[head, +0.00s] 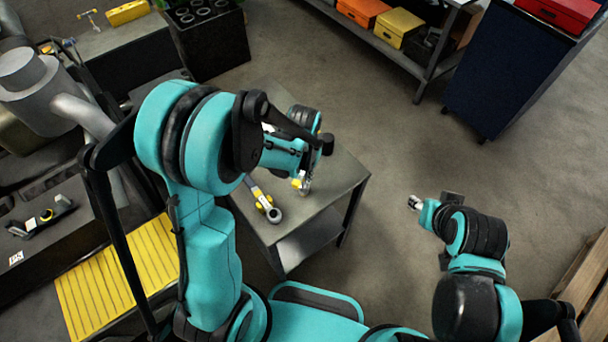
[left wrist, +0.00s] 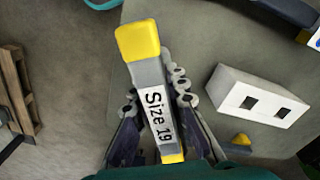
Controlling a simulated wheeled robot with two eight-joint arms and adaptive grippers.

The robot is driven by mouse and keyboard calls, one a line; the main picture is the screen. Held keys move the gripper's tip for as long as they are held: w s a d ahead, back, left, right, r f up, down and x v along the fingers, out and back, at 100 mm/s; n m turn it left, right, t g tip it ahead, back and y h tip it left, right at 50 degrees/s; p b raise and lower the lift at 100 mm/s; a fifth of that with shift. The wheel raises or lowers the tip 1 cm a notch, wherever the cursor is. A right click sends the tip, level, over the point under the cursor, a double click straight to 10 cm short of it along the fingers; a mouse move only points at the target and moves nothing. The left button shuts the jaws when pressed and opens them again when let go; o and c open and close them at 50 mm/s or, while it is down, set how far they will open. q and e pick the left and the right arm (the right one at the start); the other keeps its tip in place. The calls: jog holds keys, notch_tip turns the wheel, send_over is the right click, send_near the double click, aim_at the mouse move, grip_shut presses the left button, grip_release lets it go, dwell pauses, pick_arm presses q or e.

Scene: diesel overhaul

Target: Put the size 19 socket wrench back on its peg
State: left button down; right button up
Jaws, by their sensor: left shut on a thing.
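My arm hides much of the tabletop there. My right gripper (head: 415,203) is out over the floor, right of the table; its fingers are too small to read. I cannot make out the peg.
Another tool (head: 264,203) with a grey ring end and yellow parts lies on the table's near left. A white block (left wrist: 257,97) with two dark square holes sits right of the held wrench. Open floor (head: 385,150) lies right of the table.

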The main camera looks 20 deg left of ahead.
pick_arm(q)
jog(key=shift+f, duration=0.1)
dwell(0.3)
jog(key=shift+f+b, duration=1.15)
jog(key=shift+b, duration=0.05)
jog(key=c, duration=0.9)
grip_release()
jog(key=shift+r, duration=0.1)
jog(key=shift+o, duration=0.2)
notch_tip(320, 180, up, 9)
jog(key=p, duration=0.6)
jog(key=shift+r+p, duration=0.1)
jog(key=shift+p, duration=0.3)
